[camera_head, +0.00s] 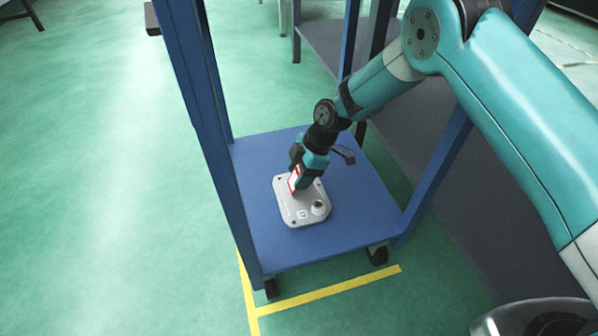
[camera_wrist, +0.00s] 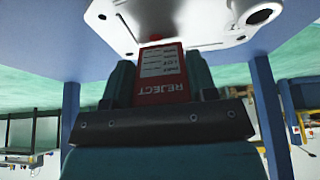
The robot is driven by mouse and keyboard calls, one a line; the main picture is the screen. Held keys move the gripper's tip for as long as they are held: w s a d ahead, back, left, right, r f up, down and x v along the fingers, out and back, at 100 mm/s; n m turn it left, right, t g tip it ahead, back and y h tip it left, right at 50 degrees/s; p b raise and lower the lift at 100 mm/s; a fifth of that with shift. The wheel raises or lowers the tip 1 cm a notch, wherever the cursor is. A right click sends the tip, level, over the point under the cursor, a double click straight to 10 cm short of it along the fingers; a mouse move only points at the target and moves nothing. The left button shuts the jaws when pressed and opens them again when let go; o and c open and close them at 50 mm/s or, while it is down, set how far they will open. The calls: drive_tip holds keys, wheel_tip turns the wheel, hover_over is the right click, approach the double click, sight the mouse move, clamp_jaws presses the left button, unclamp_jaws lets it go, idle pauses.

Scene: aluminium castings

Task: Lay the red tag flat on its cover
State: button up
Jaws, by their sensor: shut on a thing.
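The red tag (camera_wrist: 160,72) has a white panel and the word REJECT, upside down in the wrist view. In the head view a small part of the tag (camera_head: 293,180) shows at the jaws. My gripper (camera_head: 298,176) is shut on the tag and points down at the cover. The cover (camera_head: 302,212) is a light grey metal plate with rounded corners, a round boss and a small printed label.
The cover rests on the lower blue deck (camera_head: 350,225) of a wheeled cart with blue posts (camera_head: 200,90). One post stands left of my arm, another (camera_head: 435,185) to the right. A dark grey shelf (camera_head: 400,130) stands behind. Yellow tape (camera_head: 330,290) marks the green floor.

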drive_tip(key=o, duration=1)
